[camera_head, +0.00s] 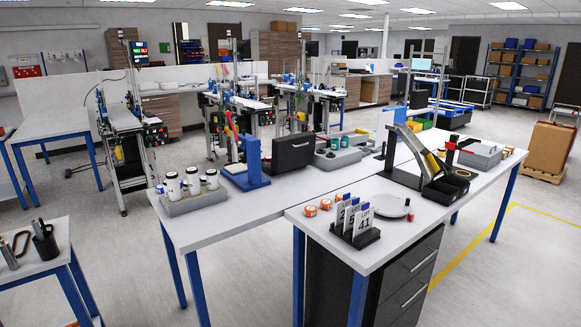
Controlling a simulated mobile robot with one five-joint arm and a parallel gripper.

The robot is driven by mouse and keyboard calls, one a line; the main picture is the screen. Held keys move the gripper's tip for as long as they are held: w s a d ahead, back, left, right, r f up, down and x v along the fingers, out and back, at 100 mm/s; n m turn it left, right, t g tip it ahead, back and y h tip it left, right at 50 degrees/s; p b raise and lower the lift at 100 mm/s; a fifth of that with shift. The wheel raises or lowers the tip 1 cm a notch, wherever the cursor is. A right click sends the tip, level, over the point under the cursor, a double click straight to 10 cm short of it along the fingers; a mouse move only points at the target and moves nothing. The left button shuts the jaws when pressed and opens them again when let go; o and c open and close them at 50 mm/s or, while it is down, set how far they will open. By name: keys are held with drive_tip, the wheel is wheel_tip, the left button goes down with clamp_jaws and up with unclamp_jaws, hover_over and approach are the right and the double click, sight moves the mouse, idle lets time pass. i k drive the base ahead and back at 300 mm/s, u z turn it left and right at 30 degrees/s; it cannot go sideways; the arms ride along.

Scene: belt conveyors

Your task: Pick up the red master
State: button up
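A small red piece (410,216) stands upright on the near white bench, at the right edge of a round pale plate (388,206). It is too small to tell its exact shape, and I cannot be sure that it is the red master. Another small red and dark part (407,202) shows just behind it. My gripper is not in view.
A black holder (355,238) with numbered cards and orange rolls (326,204) stand left of the plate. Black bins (447,188) and an angled chute stand behind it. A grey tray of white jars (192,200) is at left. Open floor (500,270) lies at right.

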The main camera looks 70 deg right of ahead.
sight(268, 159)
drive_tip(key=z, duration=0.05)
drive_tip(key=k, duration=0.15)
drive_tip(key=z, duration=2.15)
drive_tip(key=i, duration=1.05)
drive_tip(key=u, duration=2.95)
drive_tip(key=i, duration=1.4)
